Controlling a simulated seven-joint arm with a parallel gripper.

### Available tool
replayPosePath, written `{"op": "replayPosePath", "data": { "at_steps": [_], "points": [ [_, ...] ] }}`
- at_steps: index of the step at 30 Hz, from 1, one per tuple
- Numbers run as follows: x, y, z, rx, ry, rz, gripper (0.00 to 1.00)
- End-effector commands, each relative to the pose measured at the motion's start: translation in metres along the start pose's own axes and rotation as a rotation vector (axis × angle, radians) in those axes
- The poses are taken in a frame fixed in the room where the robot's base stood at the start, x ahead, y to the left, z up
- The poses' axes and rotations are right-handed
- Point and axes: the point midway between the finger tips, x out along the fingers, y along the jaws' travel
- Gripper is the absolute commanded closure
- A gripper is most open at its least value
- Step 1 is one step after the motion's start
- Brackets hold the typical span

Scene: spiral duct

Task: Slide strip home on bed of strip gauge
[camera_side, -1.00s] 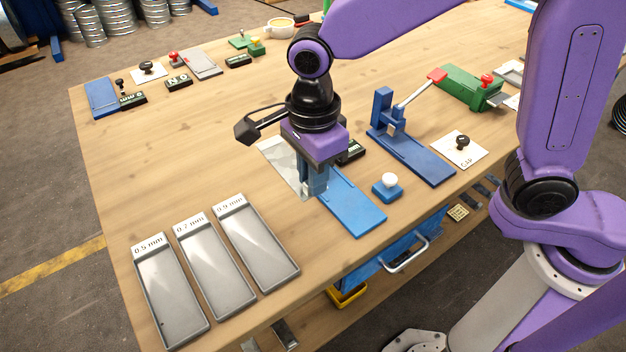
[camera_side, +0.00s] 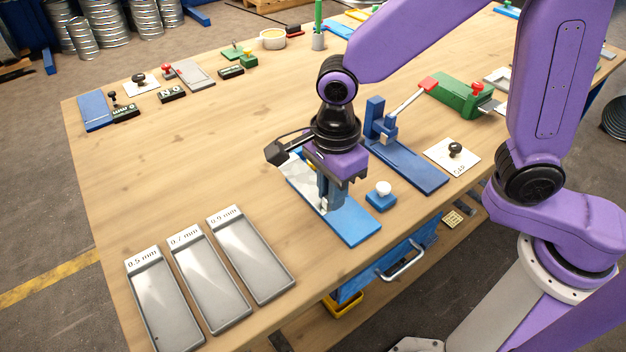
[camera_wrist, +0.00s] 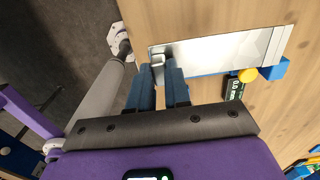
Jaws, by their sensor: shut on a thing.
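My gripper (camera_side: 328,205) is shut on a small raised tab at one end of the metal strip, with its fingers pointing down. The strip (camera_wrist: 225,48) is flat, silver and shiny; it also shows in the side view (camera_side: 300,178), partly behind my gripper. It lies along the blue bed of the strip gauge (camera_side: 353,226), whose near part is bare in the side view. In the wrist view the strip covers most of the bed, with a thin blue edge showing. A blue block (camera_wrist: 277,68), a yellow knob (camera_wrist: 248,75) and a black readout (camera_wrist: 235,88) sit by the strip's far end.
A blue block with a white knob (camera_side: 381,193) stands just right of the bed. Another blue fixture (camera_side: 410,165) with a lever is farther right. Three grey labelled trays (camera_side: 252,258) lie at the front left. The table's middle left is clear.

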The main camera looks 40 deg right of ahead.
Motion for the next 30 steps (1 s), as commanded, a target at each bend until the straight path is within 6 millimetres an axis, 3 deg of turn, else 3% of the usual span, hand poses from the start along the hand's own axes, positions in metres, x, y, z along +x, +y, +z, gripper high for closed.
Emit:
{"op": "replayPosePath", "data": {
  "at_steps": [6,13,30],
  "points": [
    [0.025,0.014,-0.038,-0.003,0.003,0.002,1.0],
    [0.041,0.027,-0.065,-0.005,0.001,0.0,1.0],
    [0.065,0.032,-0.075,-0.006,0.002,0.001,1.0]
  ]
}}
